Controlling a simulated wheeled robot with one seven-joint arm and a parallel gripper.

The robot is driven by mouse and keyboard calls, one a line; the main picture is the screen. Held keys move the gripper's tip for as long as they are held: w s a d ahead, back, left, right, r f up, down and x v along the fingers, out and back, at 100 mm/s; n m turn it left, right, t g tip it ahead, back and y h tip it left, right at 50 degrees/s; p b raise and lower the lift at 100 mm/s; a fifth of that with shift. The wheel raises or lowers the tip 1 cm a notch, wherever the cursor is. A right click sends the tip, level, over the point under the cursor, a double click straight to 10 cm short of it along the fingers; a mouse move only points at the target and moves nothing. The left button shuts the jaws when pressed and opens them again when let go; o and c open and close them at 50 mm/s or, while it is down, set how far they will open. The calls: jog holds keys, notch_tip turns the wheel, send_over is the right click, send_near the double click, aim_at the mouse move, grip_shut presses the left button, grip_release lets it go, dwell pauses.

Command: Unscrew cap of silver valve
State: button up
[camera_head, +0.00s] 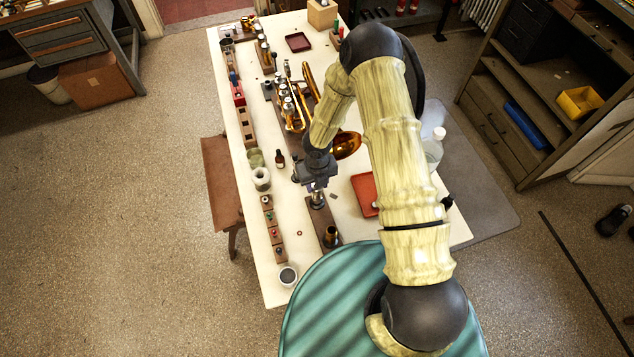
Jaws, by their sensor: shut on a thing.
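The silver valve (317,199) stands on a dark wooden board (320,217) on the white workbench. My gripper (316,187) points down over it, with its fingers shut at the valve's upper end. The cap is hidden between the fingers, and the view is too small to tell whether it is loose from the valve. A brass cylinder (331,236) stands at the near end of the same board.
The white workbench (306,262) carries a brass horn (292,112) behind my gripper. A red tray (364,190) lies to the right. A small brown bottle (280,159), white jar (262,179) and wooden strip with coloured pieces (272,228) are to the left.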

jog(key=shift+r, duration=0.1)
jog(key=shift+n+p, duration=1.65)
jog(key=shift+n, duration=0.35)
jog(key=shift+r+p, duration=3)
jog(key=shift+r, duration=0.2)
